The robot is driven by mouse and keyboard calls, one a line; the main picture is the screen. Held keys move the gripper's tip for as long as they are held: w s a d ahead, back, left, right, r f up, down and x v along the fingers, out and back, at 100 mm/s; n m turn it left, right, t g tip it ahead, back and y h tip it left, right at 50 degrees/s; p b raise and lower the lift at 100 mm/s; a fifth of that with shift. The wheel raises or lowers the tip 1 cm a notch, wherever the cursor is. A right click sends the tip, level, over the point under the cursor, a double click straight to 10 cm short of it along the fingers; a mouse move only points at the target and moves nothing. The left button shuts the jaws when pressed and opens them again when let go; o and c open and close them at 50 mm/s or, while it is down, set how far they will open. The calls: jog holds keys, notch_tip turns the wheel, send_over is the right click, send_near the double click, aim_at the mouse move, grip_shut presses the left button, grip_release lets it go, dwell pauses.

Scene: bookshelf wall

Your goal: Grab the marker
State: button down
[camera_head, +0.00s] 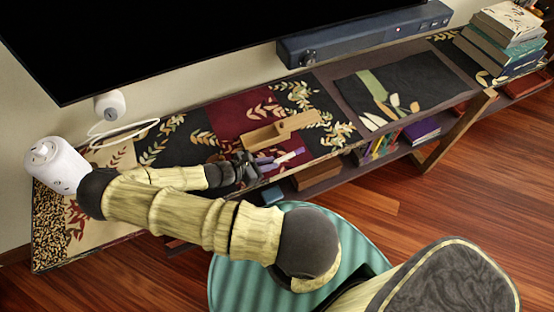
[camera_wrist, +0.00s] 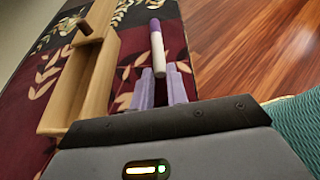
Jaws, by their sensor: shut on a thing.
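The marker (camera_wrist: 157,48), white with a purple cap, shows in the wrist view between the two lilac fingers of my gripper (camera_wrist: 160,72). The fingers are shut on its near end, and the capped end points away from me. In the head view my gripper (camera_head: 272,162) is low over the patterned shelf top, close to its front edge. The marker is small there and hard to tell from the fingers. I cannot tell whether it touches the shelf.
A wooden tray (camera_wrist: 52,119) lies just left of my gripper; it also shows in the head view (camera_head: 262,136). A dark screen (camera_head: 180,40) and a soundbar (camera_head: 365,35) are behind. A white device (camera_head: 57,165) stands left. Books (camera_head: 505,38) are stacked right.

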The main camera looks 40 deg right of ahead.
notch_tip(320, 180, up, 10)
dwell(0.4)
